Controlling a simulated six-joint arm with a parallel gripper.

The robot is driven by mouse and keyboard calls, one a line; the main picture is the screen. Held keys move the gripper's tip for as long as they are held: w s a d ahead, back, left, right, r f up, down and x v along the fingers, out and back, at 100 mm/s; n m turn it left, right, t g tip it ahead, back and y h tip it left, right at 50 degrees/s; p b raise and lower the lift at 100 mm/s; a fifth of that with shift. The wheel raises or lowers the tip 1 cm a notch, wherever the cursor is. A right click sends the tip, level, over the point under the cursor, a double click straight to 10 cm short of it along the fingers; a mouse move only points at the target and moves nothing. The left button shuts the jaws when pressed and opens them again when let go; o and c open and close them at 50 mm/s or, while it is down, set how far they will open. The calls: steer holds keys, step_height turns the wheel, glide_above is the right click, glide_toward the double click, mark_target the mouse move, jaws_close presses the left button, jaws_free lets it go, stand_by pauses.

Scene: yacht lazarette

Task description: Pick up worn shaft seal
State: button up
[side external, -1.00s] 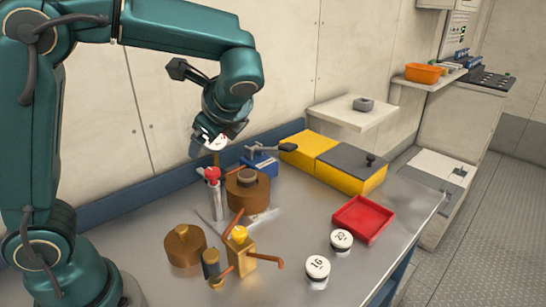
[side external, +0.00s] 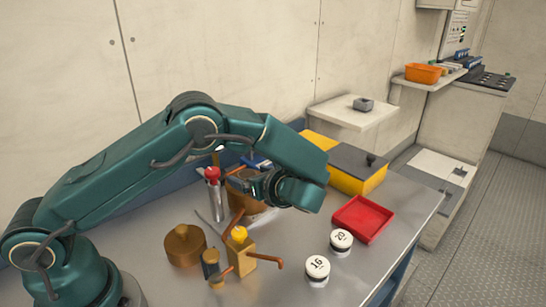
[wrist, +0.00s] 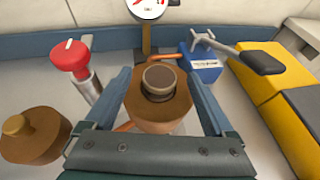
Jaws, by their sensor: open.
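A dark ring with a grey-brown rim, which looks like the worn shaft seal (wrist: 160,81), sits on top of a brown round housing (wrist: 158,112) in the wrist view. In the side view my arm hides the ring, and only part of the housing (side external: 246,202) shows. My gripper (wrist: 158,74) is open, with one finger on each side of the ring and housing in the wrist view. In the side view my gripper (side external: 243,182) is low over the housing. I cannot tell whether the fingers touch it.
A red-topped cylinder (wrist: 76,62) stands left of the housing. A brass valve with copper pipes (side external: 241,256) and a brown lidded pot (side external: 185,246) stand nearby. A blue vise-like block (wrist: 203,66), a yellow-grey case (side external: 350,168), a red tray (side external: 362,219) and a gauge (wrist: 148,8) lie around.

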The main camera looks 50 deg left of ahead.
steer(key=shift+x, duration=0.95)
steer(key=shift+r, duration=0.1)
jaws_close()
